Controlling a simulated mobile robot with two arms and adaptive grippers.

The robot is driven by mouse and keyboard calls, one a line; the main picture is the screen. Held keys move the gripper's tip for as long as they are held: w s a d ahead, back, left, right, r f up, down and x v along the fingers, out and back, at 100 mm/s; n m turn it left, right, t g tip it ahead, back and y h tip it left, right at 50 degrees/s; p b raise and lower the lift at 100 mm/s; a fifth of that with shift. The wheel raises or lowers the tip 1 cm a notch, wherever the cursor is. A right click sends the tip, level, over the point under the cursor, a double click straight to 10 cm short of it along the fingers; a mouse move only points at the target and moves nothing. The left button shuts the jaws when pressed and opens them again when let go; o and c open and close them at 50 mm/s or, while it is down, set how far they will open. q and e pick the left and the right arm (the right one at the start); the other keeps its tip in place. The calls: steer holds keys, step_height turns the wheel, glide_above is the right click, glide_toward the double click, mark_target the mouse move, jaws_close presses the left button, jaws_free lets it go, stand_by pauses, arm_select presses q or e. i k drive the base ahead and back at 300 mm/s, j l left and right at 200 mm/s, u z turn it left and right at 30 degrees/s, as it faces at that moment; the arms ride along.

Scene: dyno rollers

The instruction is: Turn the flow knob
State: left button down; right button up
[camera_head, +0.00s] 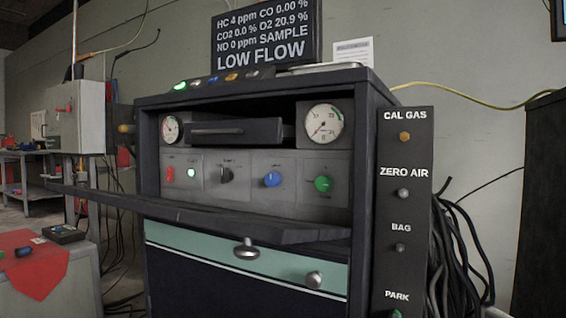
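A dark analyzer cabinet (360,170) stands in the middle with its front open. Its grey control panel (204,194) carries a red switch (170,174), a green light (191,173), a black knob (226,175), a blue knob (272,179) and a green knob (323,183). The small labels above them are too small to read, so I cannot tell which is the flow knob. A display (266,36) above the cabinet reads "LOW FLOW". Neither of my grippers is in view.
A dark flap (200,215) juts out below the panel. Two metal knobs sit on the green drawer front (190,240). A side board (402,215) reads CAL GAS, ZERO AIR, BAG and PARK. Black cables (460,240) hang at right. A red cloth (35,268) lies at left.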

mark_target(324, 183)
steer(key=i+j+z, duration=0.1)
steer(key=j+z, duration=0.25)
steer(key=j, duration=0.5)
steer(key=j+z, duration=0.35)
steer(key=j, duration=0.45)
steer(key=k+j+z, duration=0.1)
steer(key=j+z, duration=0.25)
steer(key=j, duration=0.5)
